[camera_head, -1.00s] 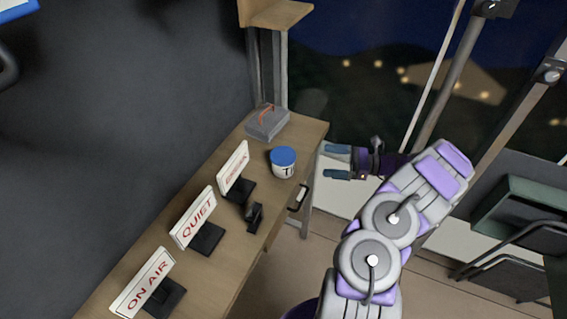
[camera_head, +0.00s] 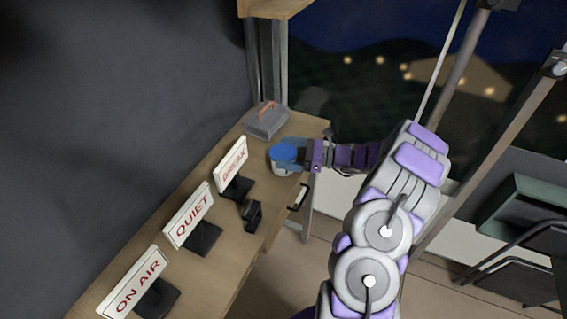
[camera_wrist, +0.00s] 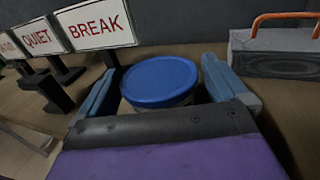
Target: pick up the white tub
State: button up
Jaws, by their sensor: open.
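The white tub with a blue lid (camera_head: 283,156) stands upright on the wooden table, near its right edge. In the wrist view the tub's blue lid (camera_wrist: 160,79) sits between the two blue fingers of my gripper (camera_wrist: 167,84). One finger is on each side of the tub, with a small gap showing beside the lid. In the head view my gripper (camera_head: 290,155) reaches in from the right and partly covers the tub. The jaws are open. The tub's lower part is mostly hidden in the wrist view.
A BREAK sign (camera_head: 232,166), a QUIET sign (camera_head: 190,214) and an ON AIR sign (camera_head: 139,281) stand along the table (camera_head: 222,268). A small black object (camera_head: 251,214) stands near them. A grey box with an orange handle (camera_head: 266,122) lies behind the tub.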

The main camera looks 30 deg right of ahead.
jog(key=shift+w+a, duration=0.35)
jog(key=shift+a, duration=0.25)
jog(key=shift+r, duration=0.1)
jog(key=shift+c, duration=0.4)
jog(key=c, duration=0.9)
jog(key=shift+o, duration=0.2)
